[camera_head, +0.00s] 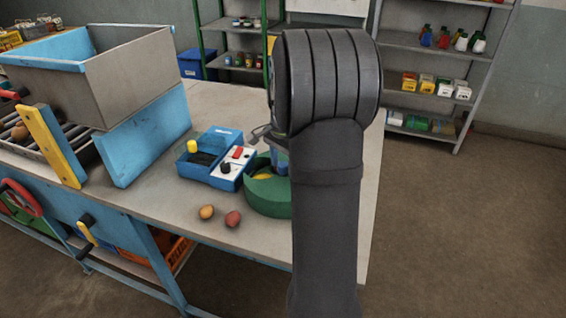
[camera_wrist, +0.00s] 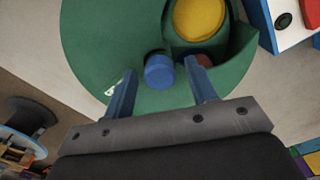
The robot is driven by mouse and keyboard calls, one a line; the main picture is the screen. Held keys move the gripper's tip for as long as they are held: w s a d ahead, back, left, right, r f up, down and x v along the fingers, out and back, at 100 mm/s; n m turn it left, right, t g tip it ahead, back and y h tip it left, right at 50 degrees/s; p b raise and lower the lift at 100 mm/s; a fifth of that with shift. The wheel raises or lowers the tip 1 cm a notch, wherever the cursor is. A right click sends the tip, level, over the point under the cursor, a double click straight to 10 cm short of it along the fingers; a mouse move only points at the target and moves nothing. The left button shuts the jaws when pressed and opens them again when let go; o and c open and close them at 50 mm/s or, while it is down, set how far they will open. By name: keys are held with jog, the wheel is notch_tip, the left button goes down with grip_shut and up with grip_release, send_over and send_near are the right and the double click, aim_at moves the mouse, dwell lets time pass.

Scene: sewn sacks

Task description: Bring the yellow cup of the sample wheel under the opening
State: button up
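The green sample wheel (camera_wrist: 95,40) fills the upper middle of the wrist view. A round yellow cup (camera_wrist: 200,18) shows at its top, inside a curved green wall. A blue peg (camera_wrist: 159,72) stands on the wheel. My gripper (camera_wrist: 161,77) is open, with one finger on each side of the peg and gaps visible. A small reddish piece (camera_wrist: 204,60) is partly hidden by the right finger. In the head view, the green wheel (camera_head: 267,196) is partly hidden by my arm, with some yellow showing inside; my gripper is mostly hidden there. I cannot make out the opening clearly.
Two potato-like lumps (camera_head: 207,212) lie near the table's front edge. A large grey hopper (camera_head: 130,75) stands at the left. Bare tabletop (camera_head: 150,215) lies between.

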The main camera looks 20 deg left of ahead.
notch_tip(320, 180, up, 18)
jog(key=shift+f, duration=0.25)
jog(key=shift+f, duration=0.15)
dwell(0.5)
notch_tip(320, 180, down, 17)
jog(key=shift+f, duration=0.15)
dwell(0.4)
jog(key=shift+f, duration=0.15)
jog(key=shift+m, duration=0.5)
jog(key=m, duration=0.8)
jog(key=shift+r, duration=0.2)
dwell(1.6)
